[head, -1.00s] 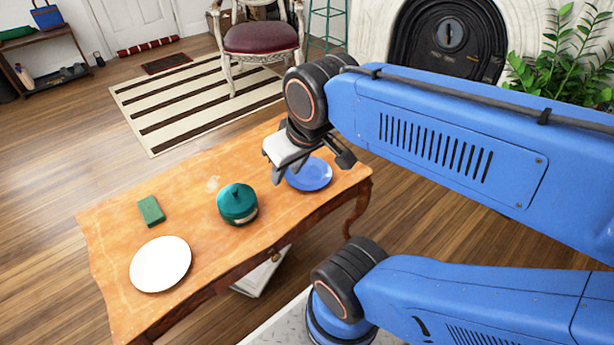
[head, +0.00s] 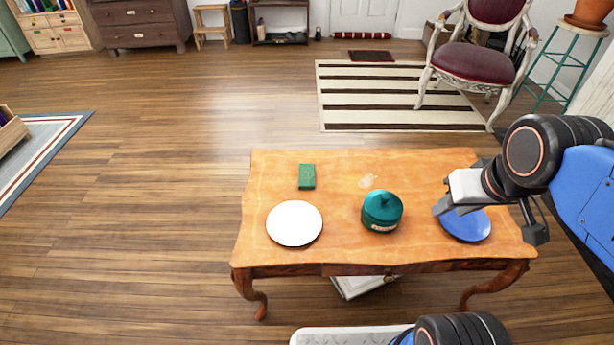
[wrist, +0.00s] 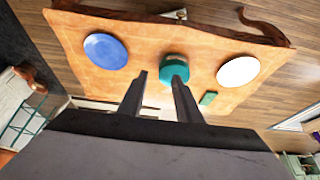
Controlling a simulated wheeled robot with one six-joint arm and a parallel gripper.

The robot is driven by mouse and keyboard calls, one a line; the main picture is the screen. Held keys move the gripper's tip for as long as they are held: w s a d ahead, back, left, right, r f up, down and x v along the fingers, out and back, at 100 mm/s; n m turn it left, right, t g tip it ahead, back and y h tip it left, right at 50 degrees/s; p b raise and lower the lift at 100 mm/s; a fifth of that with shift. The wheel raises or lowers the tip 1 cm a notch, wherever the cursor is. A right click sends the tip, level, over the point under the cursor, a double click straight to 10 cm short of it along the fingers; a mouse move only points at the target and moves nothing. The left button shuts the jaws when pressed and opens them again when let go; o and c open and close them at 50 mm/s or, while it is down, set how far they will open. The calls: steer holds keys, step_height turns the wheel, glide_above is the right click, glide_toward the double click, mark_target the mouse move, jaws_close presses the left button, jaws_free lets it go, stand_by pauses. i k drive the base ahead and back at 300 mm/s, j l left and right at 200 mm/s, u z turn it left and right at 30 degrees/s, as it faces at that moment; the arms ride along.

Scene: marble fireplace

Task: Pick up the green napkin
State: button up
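The green napkin (head: 307,177) is a small folded green rectangle lying flat on the wooden table (head: 275,163), towards its back left. It also shows in the wrist view (wrist: 208,98), to the right of the fingers. My gripper (head: 487,220) is at the right side of the table, over the blue plate (head: 466,226) in the head view, and well apart from the napkin. In the wrist view my gripper (wrist: 158,80) has its two fingers spread with nothing held between them.
A white plate (head: 294,223) lies just in front of the napkin. A teal lidded pot (head: 381,211) stands between the napkin and my gripper. The tabletop around the napkin is clear. A chair (head: 476,62) stands on a striped rug (head: 390,95) behind the table.

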mark_target(306, 171)
steer(key=i+l+u, duration=0.15)
steer(key=u, duration=0.25)
steer(key=i+l+u, duration=0.15)
steer(key=l+u, duration=0.2)
